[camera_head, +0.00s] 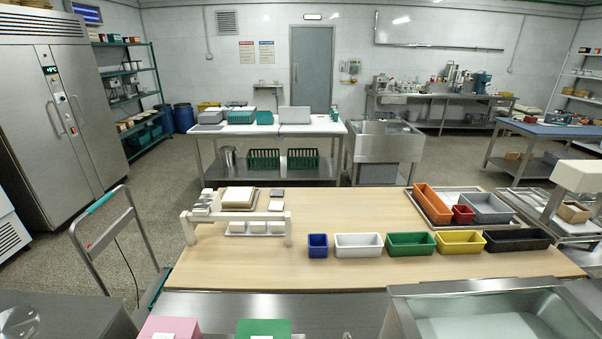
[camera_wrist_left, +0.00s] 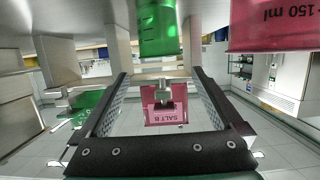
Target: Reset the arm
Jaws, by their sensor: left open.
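My left gripper (camera_wrist_left: 160,74) shows in the left wrist view with its two dark fingers spread apart, so it is open. A pink container labelled "SALT B" (camera_wrist_left: 165,112) appears in the gap between the fingers; its depth is unclear and neither finger visibly touches it. A green translucent vessel (camera_wrist_left: 158,28) is beyond the fingertips at the top. A pink vessel marked "150 ml" (camera_wrist_left: 275,32) is at the top right, outside the fingers. Neither of my grippers shows in the head view, and my right gripper is in no view.
In the head view, a wooden-topped table (camera_head: 330,270) holds a white rack (camera_head: 237,222), a row of coloured bins such as the green bin (camera_head: 410,244), and a tray (camera_head: 508,220). A steel sink (camera_head: 490,315) is at the front right. The table's middle is clear.

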